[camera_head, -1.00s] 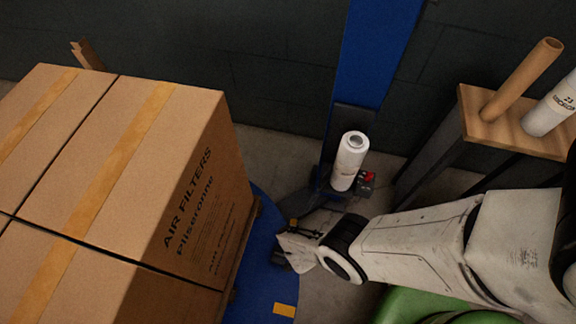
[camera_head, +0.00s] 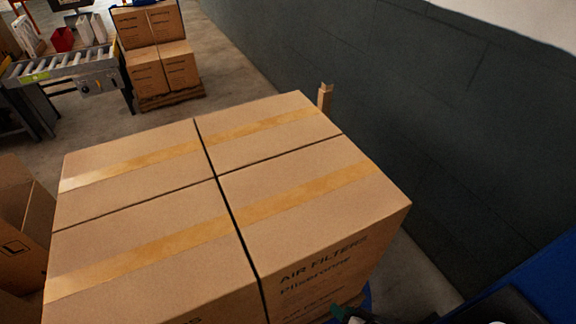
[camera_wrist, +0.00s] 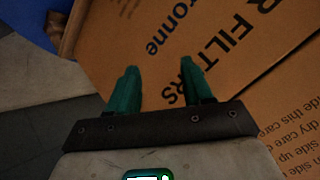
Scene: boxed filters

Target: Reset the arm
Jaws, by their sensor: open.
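My gripper (camera_wrist: 157,85) shows in the wrist view with its two green fingers apart and nothing between them. It faces the printed side of an "AIR FILTERS" box (camera_wrist: 225,55); whether the fingertips touch the cardboard I cannot tell. In the head view that box (camera_head: 325,175) is the near right one of a block of taped brown cartons. A dark and green bit of what seems to be my arm shows at the bottom edge there; the rest of it is out of view.
A dark wall (camera_head: 420,100) runs along the right, with a wooden post (camera_head: 325,97) beside the boxes. A roller conveyor (camera_head: 75,67) and more stacked boxes (camera_head: 165,70) stand at the back left. An open carton (camera_head: 38,225) is at the left edge. Bare floor lies behind the block.

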